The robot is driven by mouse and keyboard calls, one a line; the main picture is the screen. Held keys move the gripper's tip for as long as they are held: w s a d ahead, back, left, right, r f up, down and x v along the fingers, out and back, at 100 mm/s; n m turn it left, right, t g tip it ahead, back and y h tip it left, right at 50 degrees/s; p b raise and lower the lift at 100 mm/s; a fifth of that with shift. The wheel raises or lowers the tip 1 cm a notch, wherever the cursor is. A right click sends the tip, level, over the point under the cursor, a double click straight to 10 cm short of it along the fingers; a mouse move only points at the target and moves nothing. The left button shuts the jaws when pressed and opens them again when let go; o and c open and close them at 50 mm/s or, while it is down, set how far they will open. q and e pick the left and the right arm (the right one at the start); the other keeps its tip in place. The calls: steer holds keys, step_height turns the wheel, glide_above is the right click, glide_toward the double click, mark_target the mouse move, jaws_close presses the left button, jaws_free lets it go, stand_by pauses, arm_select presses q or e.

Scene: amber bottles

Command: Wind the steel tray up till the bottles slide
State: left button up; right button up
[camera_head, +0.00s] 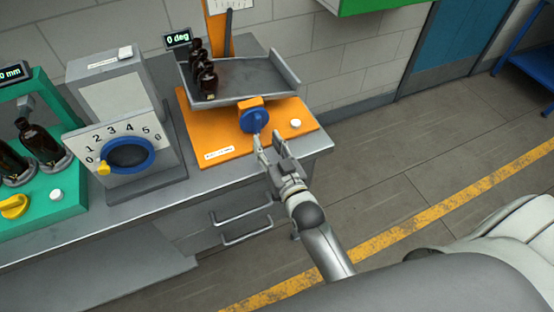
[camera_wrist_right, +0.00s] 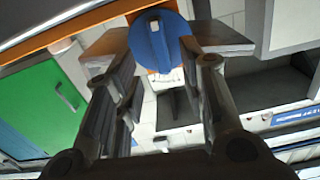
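The steel tray (camera_head: 245,78) sits level on an orange stand, and the display (camera_head: 177,39) beside it reads 0 deg. Several amber bottles (camera_head: 207,82) stand upright in a row at the tray's left end. The blue knob (camera_head: 252,121) is on the front of the stand, below the tray. My right gripper (camera_head: 273,142) is open just in front of the knob. In the right wrist view the knob (camera_wrist_right: 154,42) shows between the spread fingertips; I cannot tell whether they touch it. My left gripper is not in view.
The orange base (camera_head: 215,145) has a white button (camera_head: 295,123). To the left stand a grey dial device (camera_head: 125,150) and a green device (camera_head: 65,195) with more bottles. The bench's front edge and drawer handles (camera_head: 245,225) lie below.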

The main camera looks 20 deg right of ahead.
steer(key=s, duration=0.6)
steer(key=shift+s, duration=0.25)
steer(key=shift+d, duration=0.1)
steer(key=s+a+f+n+g, duration=0.1)
steer(key=s+f+g, duration=0.25)
steer(key=f, duration=0.85)
steer(key=s+f+g+y+b, duration=0.1)
steer(key=s+f+g, duration=0.3)
steer(key=f, duration=0.7)
steer(key=s+a+f+n+g, duration=0.15)
steer(key=s+f, duration=0.45)
steer(key=f, duration=0.6)
steer(key=s+d+f+g, duration=0.2)
steer(key=s+f, duration=0.3)
steer(key=s, duration=0.3)
steer(key=s+d+f+g+h+b, duration=0.1)
steer(key=s+d+f+g, duration=0.2)
steer(key=s+f, duration=0.2)
steer(key=s+d+f+g, duration=0.3)
steer(key=s+f, duration=0.2)
steer(key=s, duration=0.7)
steer(key=shift+d+f+h, duration=0.3)
steer(key=shift+f, duration=0.05)
steer(key=shift+n, duration=0.25)
